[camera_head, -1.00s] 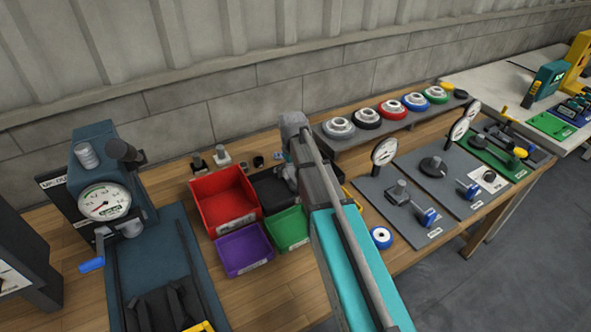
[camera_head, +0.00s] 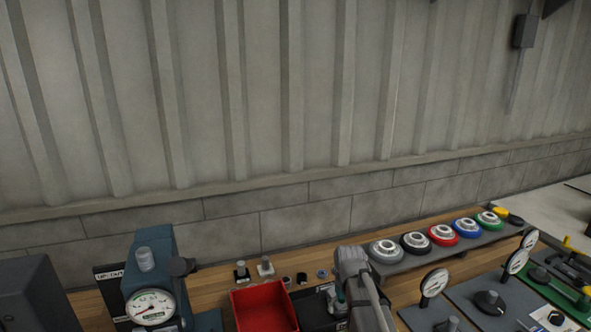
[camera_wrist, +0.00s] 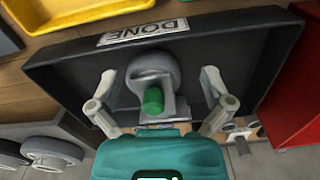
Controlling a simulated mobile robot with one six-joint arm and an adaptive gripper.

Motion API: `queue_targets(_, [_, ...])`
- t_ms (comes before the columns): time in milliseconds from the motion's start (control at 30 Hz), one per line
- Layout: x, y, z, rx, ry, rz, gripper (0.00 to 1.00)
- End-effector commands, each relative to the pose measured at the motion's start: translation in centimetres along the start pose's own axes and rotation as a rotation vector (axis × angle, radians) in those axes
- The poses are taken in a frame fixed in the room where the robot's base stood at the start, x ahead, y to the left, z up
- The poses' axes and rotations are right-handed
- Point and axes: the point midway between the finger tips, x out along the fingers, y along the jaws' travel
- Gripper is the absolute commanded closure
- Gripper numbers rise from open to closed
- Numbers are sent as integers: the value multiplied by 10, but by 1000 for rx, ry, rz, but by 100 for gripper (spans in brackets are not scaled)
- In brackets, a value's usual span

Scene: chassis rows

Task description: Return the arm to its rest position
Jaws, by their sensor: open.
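My gripper (camera_wrist: 158,88) is open over the black bin (camera_wrist: 245,42), which bears a DONE label, in the wrist view. A grey wheel-shaped part with a green knob (camera_wrist: 153,99) shows between the spread fingers, with space on both sides. It appears to be in the bin; its underside is hidden. In the head view my arm reaches down at the bottom middle, over the black bin (camera_head: 312,306), and hides most of the gripper.
A red bin (camera_head: 265,308) stands left of the black one, and a blue gauge press (camera_head: 150,265) farther left. A grey shelf (camera_head: 460,246) with several coloured ringed discs and upright dial gauges (camera_head: 433,283) stand right. A yellow bin (camera_wrist: 75,14) borders the black bin.

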Motion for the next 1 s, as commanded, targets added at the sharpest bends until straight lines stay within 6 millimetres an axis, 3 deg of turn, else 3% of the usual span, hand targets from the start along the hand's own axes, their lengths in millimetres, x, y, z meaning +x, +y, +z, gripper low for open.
queue_targets(33, [-12, -3, 28, 26, 0, 0, 0])
queue_targets(100, [-19, -5, 52, 64, 0, 0, 0])
queue_targets(200, [-28, -7, 82, 114, 0, 0, 0])
queue_targets(333, [-35, -9, 108, 163, 0, 0, 0])
queue_targets(500, [-37, -10, 119, 188, 0, 0, 0])
queue_targets(1000, [-36, -10, 118, 188, 0, 0, 0])
